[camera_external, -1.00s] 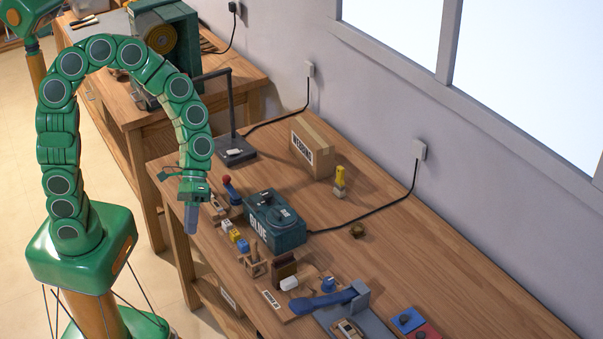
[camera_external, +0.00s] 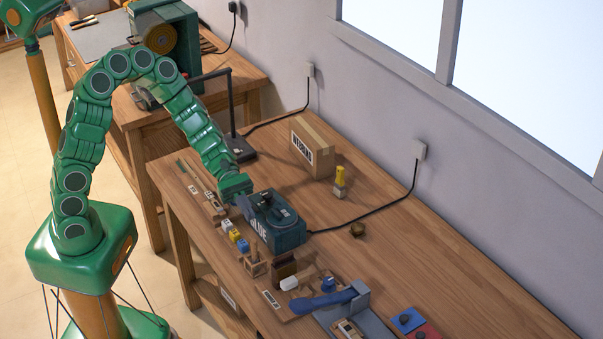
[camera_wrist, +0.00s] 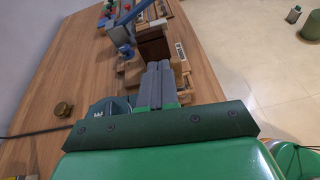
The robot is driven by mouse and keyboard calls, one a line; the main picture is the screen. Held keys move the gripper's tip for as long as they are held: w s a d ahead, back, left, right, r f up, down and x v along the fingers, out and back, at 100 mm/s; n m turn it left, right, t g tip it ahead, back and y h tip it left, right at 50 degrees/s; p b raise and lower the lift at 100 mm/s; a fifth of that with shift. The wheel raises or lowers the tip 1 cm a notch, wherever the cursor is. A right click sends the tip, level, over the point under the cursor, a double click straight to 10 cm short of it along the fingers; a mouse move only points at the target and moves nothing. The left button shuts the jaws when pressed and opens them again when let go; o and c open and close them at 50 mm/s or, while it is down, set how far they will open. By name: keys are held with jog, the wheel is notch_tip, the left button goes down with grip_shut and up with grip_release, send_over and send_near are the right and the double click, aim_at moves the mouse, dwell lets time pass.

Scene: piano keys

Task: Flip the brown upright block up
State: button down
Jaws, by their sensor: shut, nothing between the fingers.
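The brown upright block (camera_external: 284,264) is dark brown and stands on the front part of the table, between a small wooden holder and a white piece. In the wrist view the brown block (camera_wrist: 153,42) shows beyond my fingertips, partly hidden by them. My gripper (camera_external: 244,207) is over the table at the left side of the dark teal box, apart from the brown block. In the wrist view my gripper (camera_wrist: 162,70) has its grey fingers together with nothing between them.
The dark teal box (camera_external: 290,238) stands close by my gripper. A wooden holder (camera_external: 254,263), small coloured blocks (camera_external: 235,236) and a blue-handled tool (camera_external: 323,302) line the front edge. A cardboard box (camera_external: 313,148) stands behind.

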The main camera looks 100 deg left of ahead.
jog(key=shift+w+a+f+n+t, duration=0.1)
jog(key=shift+a+f+n+t, duration=0.1)
jog(key=shift+a+n, duration=0.2)
jog(key=shift+w+a+f+n+t, duration=0.1)
jog(key=shift+a+f+n+t, duration=0.15)
jog(key=shift+a, duration=0.25)
jog(key=shift+d, duration=0.1)
send_near(282, 259)
jog(key=f, duration=0.2)
jog(key=shift+w+d, duration=1.95)
jog(key=shift+w, duration=0.1)
jog(key=shift+w+d, duration=1.4)
jog(key=shift+d, duration=0.05)
